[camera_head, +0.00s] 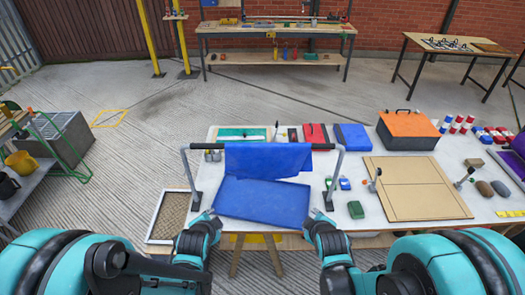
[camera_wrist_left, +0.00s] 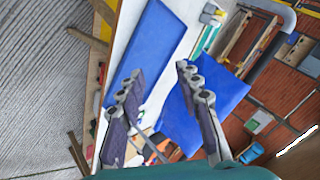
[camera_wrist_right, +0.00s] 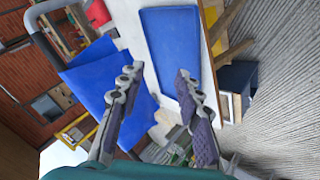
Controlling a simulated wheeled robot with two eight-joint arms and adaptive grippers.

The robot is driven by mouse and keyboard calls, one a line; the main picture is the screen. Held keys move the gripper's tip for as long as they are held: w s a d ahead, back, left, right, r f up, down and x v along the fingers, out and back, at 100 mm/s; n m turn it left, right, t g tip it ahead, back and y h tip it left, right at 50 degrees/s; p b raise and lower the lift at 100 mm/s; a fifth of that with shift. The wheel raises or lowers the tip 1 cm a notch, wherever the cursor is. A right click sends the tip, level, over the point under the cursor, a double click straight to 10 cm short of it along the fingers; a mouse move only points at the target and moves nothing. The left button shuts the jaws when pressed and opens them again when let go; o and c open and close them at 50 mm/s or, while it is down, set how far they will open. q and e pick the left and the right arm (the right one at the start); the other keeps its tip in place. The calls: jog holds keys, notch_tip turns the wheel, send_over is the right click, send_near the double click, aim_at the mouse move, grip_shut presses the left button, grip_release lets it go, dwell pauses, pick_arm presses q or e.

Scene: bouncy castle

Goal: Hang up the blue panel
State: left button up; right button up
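A blue sheet (camera_head: 262,162) hangs over the dark bar of a grey frame (camera_head: 341,165) on the white table. It also shows in the left wrist view (camera_wrist_left: 212,98) and the right wrist view (camera_wrist_right: 95,82). A flat blue rectangle with a raised rim (camera_head: 262,202) lies in front of it, near the table's front edge; it also shows in the right wrist view (camera_wrist_right: 170,55). I cannot tell which is the panel. My left gripper (camera_head: 209,215) and right gripper (camera_head: 317,216) are open and empty, at its left and right front corners, apart from both blue things.
On the table (camera_head: 378,218), right of the frame, are a tan board (camera_head: 415,188), a green item (camera_head: 355,209) and an orange-topped box (camera_head: 408,125). Red and blue cases (camera_head: 352,137) lie behind the bar. A framed mesh (camera_head: 170,215) stands left of the table.

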pick_arm(q)
jog(key=shift+w+f, duration=0.1)
jog(key=shift+w, duration=0.15)
pick_arm(e)
jog(key=shift+w+f, duration=0.1)
jog(key=shift+w, duration=0.15)
pick_arm(q)
jog(key=shift+s, duration=0.15)
pick_arm(e)
jog(key=shift+s, duration=0.15)
